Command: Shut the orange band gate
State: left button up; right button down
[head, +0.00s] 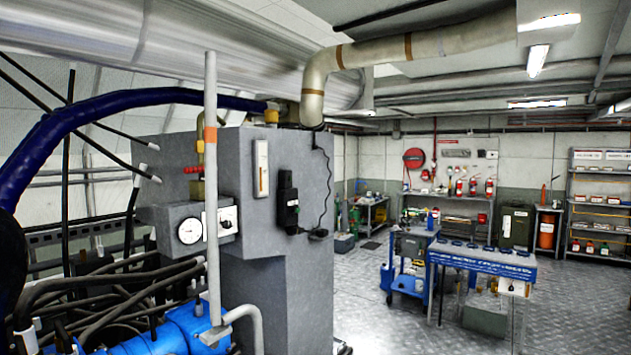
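A tall grey upright pipe (211,260) stands close in front of the grey machine cabinet, left of the middle. It carries an orange band (210,135) near its upper part. A brass fitting with a red handle (193,170) sits just left of the pipe, on top of a grey block. I cannot tell which of these parts is the gate itself, or whether it is open or shut. A curved grey pipe end (240,313) meets the upright pipe low down. Neither of my grippers shows in the head view.
A round gauge (190,231) is on the grey block of the cabinet (283,270). Black hoses and blue machinery (155,340) crowd the lower left, under a thick blue hose (110,103). A blue workbench (482,262) stands at right, with open floor (372,325) before it.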

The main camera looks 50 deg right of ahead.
aim_at(211, 58)
jog(key=l+z, duration=0.1)
jog(key=l, duration=0.35)
jog(key=i+l, duration=0.1)
jog(key=l, duration=0.3)
jog(key=i+l+z, duration=0.15)
jog(key=l, duration=0.25)
jog(key=l+z, duration=0.1)
jog(key=l, duration=0.35)
